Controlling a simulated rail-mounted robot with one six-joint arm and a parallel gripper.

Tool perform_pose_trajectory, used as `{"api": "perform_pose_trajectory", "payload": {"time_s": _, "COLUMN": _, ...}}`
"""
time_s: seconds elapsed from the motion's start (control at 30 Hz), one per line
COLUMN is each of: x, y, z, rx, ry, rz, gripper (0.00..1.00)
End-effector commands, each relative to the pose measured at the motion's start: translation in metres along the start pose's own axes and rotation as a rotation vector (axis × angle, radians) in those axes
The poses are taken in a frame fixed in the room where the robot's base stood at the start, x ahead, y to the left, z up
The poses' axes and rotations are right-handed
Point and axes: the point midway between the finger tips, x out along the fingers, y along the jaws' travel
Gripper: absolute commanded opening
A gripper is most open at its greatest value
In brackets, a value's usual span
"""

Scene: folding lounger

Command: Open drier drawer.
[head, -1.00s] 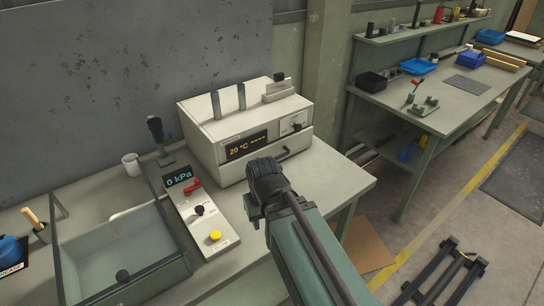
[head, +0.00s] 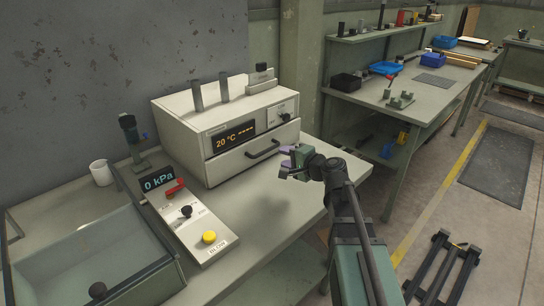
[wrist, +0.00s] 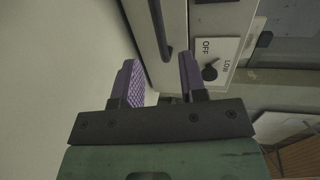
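The drier (head: 226,125) is a cream box on the bench with a "20 °C" display. Its drawer (head: 228,166) is the lower front panel, which looks closed, with a dark bar handle (head: 262,149). My gripper (head: 289,162) is in front of the drawer's right part, just right of the handle, apart from it. In the wrist view my gripper (wrist: 160,82) is open, with purple pads and nothing between them. The handle (wrist: 159,25) shows there beyond the fingers, between their lines.
A control panel (head: 190,218) with a yellow button and red lever lies left of the drier's front. A clear-walled basin (head: 85,255) is at left, with a white cup (head: 101,172) behind. The bench is clear before the drier. A second bench (head: 420,98) stands at right.

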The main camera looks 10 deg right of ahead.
Motion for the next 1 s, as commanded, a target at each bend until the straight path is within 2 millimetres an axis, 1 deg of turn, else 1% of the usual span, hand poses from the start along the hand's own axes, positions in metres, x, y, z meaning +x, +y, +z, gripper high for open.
{"api": "perform_pose_trajectory", "payload": {"time_s": 0.03, "x": 0.013, "y": 0.002, "z": -0.001, "rx": -0.001, "ry": -0.003, "rz": 0.0, "gripper": 0.39}}
{"api": "perform_pose_trajectory", "payload": {"time_s": 0.2, "x": 0.056, "y": 0.003, "z": -0.001, "rx": -0.002, "ry": -0.004, "rz": 0.001, "gripper": 0.39}}
{"api": "perform_pose_trajectory", "payload": {"time_s": 0.33, "x": 0.08, "y": 0.002, "z": -0.001, "rx": -0.003, "ry": -0.003, "rz": 0.001, "gripper": 0.39}}
{"api": "perform_pose_trajectory", "payload": {"time_s": 0.4, "x": 0.088, "y": 0.002, "z": 0.0, "rx": -0.003, "ry": -0.003, "rz": 0.002, "gripper": 0.39}}
{"api": "perform_pose_trajectory", "payload": {"time_s": 0.47, "x": 0.091, "y": 0.001, "z": 0.001, "rx": -0.003, "ry": -0.003, "rz": 0.002, "gripper": 0.39}}
{"api": "perform_pose_trajectory", "payload": {"time_s": 0.7, "x": 0.092, "y": 0.001, "z": 0.001, "rx": -0.003, "ry": -0.002, "rz": 0.002, "gripper": 0.39}}
{"api": "perform_pose_trajectory", "payload": {"time_s": 0.77, "x": 0.092, "y": 0.001, "z": 0.001, "rx": -0.003, "ry": -0.002, "rz": 0.002, "gripper": 0.31}}
{"api": "perform_pose_trajectory", "payload": {"time_s": 0.9, "x": 0.092, "y": 0.001, "z": 0.001, "rx": -0.003, "ry": -0.002, "rz": 0.002, "gripper": 0.1}}
{"api": "perform_pose_trajectory", "payload": {"time_s": 0.97, "x": 0.092, "y": 0.001, "z": 0.001, "rx": -0.003, "ry": -0.002, "rz": 0.002, "gripper": 0.0}}
{"api": "perform_pose_trajectory", "payload": {"time_s": 1.0, "x": 0.092, "y": 0.001, "z": 0.001, "rx": -0.003, "ry": -0.002, "rz": 0.002, "gripper": 0.0}}
